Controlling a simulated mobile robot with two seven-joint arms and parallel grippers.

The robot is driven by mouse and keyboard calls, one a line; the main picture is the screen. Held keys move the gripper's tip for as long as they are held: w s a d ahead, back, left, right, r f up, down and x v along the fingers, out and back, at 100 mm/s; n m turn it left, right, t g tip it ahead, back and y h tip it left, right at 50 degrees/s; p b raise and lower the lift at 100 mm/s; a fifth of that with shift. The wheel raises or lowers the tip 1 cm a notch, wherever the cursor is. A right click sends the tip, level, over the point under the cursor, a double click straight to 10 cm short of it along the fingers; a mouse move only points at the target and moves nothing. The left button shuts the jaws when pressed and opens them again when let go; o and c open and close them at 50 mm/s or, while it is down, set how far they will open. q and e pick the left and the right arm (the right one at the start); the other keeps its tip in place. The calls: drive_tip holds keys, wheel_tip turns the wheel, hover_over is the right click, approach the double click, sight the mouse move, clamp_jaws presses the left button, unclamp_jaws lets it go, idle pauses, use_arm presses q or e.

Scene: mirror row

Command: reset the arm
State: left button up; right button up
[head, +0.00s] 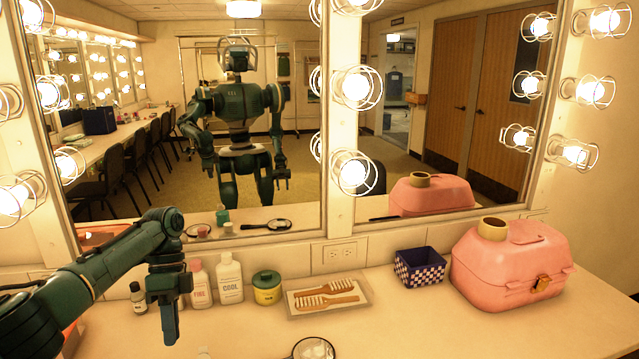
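My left arm (105,262) reaches in from the left, bent at a dark teal joint. My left gripper (169,325) hangs down from it above the counter, in front of the small bottles. Its fingers are seen nearly edge-on, so any gap between them is hard to judge. I see no object held in it. My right arm does not show directly. The mirror (390,150) shows a teal robot reflection (238,105) with both arms, its hands too small to read.
Near the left gripper stand a dark bottle (138,298), a TIME bottle (200,290), a COOL bottle (229,280) and a green-yellow jar (267,290). Further right are combs (327,300) on a tray, a checked basket (420,268) and a pink case (505,270) bearing a tape roll (492,229).

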use_arm(q)
drive_tip(key=s+d+f+n+t, duration=0.1)
drive_tip(key=s+d+f+t, duration=0.2)
drive_tip(key=s+d+f, duration=1.55)
drive_tip(key=s+a+r+n+t+y, duration=0.1)
drive_tip(key=s+a+r+n+t, duration=0.2)
drive_tip(key=s+a+n, duration=0.35)
drive_tip(key=s+a+r+n+t, duration=0.3)
drive_tip(key=s+a+n, duration=0.3)
drive_tip(key=s, duration=0.1)
drive_tip(key=w+d+f+t+h, duration=0.1)
drive_tip(key=w+d+f+t, duration=0.1)
drive_tip(key=f, duration=0.3)
drive_tip(key=w+d+f+m+t+h, duration=0.1)
drive_tip(key=w+d+f+t, duration=0.2)
drive_tip(key=f+t, duration=0.1)
drive_tip(key=shift+w+d+f, duration=0.35)
drive_tip(key=shift+f, duration=0.4)
drive_tip(key=shift+a, duration=0.1)
